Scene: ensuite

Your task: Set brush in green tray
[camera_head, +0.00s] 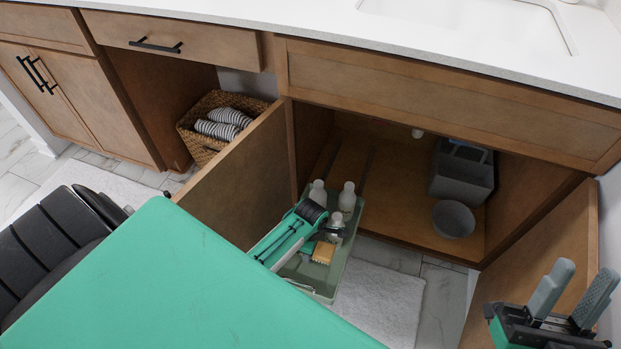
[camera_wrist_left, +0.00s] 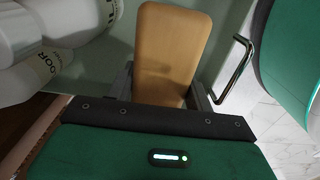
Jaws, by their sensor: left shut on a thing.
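The brush shows as a tan block (camera_head: 323,252) over the green tray (camera_head: 325,285) in the head view. In the left wrist view the brush (camera_wrist_left: 172,50) lies between the two fingers of my left gripper (camera_wrist_left: 165,88), which is shut on it. The brush is inside or just above the tray's outline; I cannot tell whether it touches the tray floor. My left arm hides part of the tray. My right gripper (camera_head: 570,300) is open and empty at the lower right, its grey fingers apart and pointing up.
White bottles (camera_head: 347,199) stand in the tray close to the brush, also in the left wrist view (camera_wrist_left: 60,25). The tray is before an open under-sink cabinet holding a grey bowl (camera_head: 453,219) and a grey bin (camera_head: 462,175). Open cabinet doors (camera_head: 235,185) flank it.

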